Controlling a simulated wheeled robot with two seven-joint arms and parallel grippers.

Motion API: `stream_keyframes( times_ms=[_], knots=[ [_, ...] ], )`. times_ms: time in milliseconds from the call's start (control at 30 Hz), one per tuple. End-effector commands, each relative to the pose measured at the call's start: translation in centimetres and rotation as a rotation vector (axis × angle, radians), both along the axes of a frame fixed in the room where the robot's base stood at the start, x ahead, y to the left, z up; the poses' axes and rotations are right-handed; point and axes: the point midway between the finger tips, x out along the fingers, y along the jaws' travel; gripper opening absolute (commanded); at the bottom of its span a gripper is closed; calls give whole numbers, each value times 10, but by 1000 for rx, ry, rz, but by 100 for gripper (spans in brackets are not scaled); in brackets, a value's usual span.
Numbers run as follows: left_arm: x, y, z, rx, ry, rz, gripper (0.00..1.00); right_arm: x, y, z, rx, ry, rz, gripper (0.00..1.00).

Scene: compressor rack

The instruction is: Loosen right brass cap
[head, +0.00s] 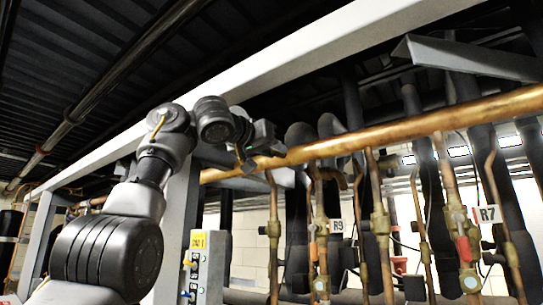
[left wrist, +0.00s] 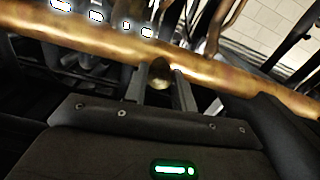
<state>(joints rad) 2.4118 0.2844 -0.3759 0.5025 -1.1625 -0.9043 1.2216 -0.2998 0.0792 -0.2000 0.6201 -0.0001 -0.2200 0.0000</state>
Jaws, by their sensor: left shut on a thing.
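In the left wrist view, a rounded brass cap (left wrist: 160,74) sits just below the long copper pipe (left wrist: 85,38), between the two fingers of my left gripper (left wrist: 161,88). The fingers are shut on the cap, one on each side. In the head view my left arm rises from the bottom left, and my left gripper (head: 246,160) is against the left part of the copper pipe (head: 400,130). The cap is hidden there behind the gripper. I cannot tell from the picture how loose the cap is. My right gripper is in neither view.
A light grey beam (head: 290,55) runs above the pipe. Right of the gripper, several thin copper lines with brass valves (head: 380,220) hang down, with R9 (head: 336,226) and R7 (head: 488,214) labels.

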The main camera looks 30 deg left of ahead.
Motion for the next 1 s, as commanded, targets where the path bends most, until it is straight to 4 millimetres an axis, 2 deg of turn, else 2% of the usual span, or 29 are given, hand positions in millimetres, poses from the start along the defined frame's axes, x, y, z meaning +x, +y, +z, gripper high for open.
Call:
stream_keyframes(
  times_ms=[500,1000],
  knots=[
    [-1,-1,-2,-487,68,-3,3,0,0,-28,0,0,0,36],
    [-1,-2,0,-957,133,-3,3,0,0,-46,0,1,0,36]
  ],
)
